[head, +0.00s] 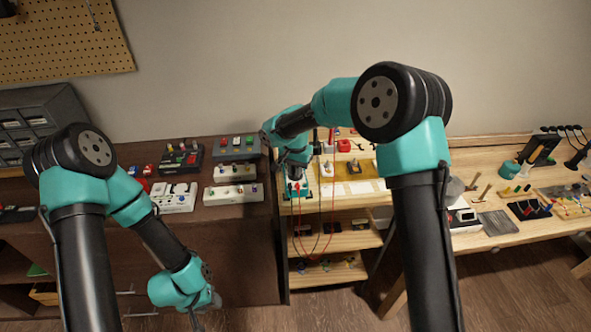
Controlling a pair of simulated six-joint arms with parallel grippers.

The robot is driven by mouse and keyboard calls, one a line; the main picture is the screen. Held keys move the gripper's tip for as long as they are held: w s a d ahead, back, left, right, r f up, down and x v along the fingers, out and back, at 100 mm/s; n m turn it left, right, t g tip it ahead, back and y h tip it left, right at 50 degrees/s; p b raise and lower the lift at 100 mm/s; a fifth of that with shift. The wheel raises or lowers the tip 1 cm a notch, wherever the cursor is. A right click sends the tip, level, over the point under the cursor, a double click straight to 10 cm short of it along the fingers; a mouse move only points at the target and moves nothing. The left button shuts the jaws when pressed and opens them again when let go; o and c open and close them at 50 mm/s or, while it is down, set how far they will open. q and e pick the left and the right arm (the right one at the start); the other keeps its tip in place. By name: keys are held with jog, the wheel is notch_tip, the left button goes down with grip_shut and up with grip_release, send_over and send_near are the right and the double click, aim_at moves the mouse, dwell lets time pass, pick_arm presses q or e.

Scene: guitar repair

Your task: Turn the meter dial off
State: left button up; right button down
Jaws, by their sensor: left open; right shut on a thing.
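The meter (297,192) is a small boxy thing with a pale face, at the left end of the light wood bench, with red and dark leads hanging near it. My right gripper (294,178) reaches down onto it from above and is shut on what appears to be its dial. The dial is mostly hidden by the gripper, and its setting cannot be read. My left gripper (197,318) is open and empty, low in front of the dark cabinet, close to the lower picture edge.
Several pedals and boards with coloured knobs (174,197) stand on the dark cabinet (225,216). A yellow box (361,166) and a red thing (344,146) are right of the meter. Shelves (345,241) lie below. Tools and trays fill the bench (485,240) on the right.

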jog(key=shift+n, duration=2.9)
jog(key=c, duration=1.1)
grip_release()
jog(key=shift+c, duration=0.2)
notch_tip(320, 180, up, 18)
jog(key=shift+f, duration=0.25)
